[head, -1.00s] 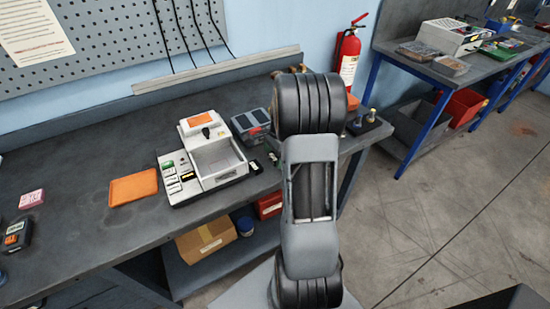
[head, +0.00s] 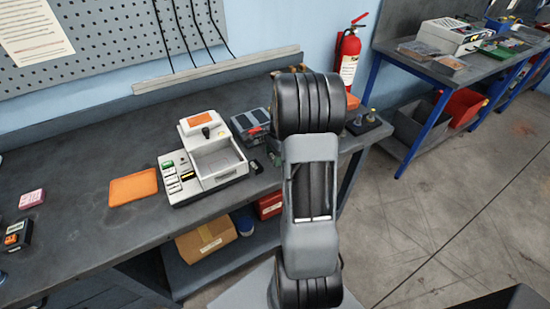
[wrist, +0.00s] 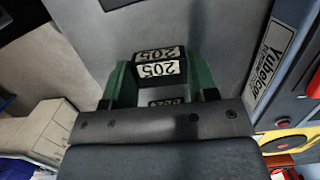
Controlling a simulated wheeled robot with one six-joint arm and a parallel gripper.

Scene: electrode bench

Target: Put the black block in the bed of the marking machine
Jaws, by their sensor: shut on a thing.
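The black block (wrist: 155,58) shows in the wrist view, with white "205" labels on two faces. My gripper (wrist: 160,84) is shut on it, with one green finger at each side. A grey surface lies beyond the block; I cannot tell the gap between them. The marking machine (head: 232,181) is a white unit on the bench in the head view, with an orange panel on top and a grey open bed (head: 218,158) at its right front.
An orange tray (head: 133,188) lies left of the machine. A grey case (head: 250,124) stands behind it at the right. A small dark item (head: 256,166) lies just right of the machine.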

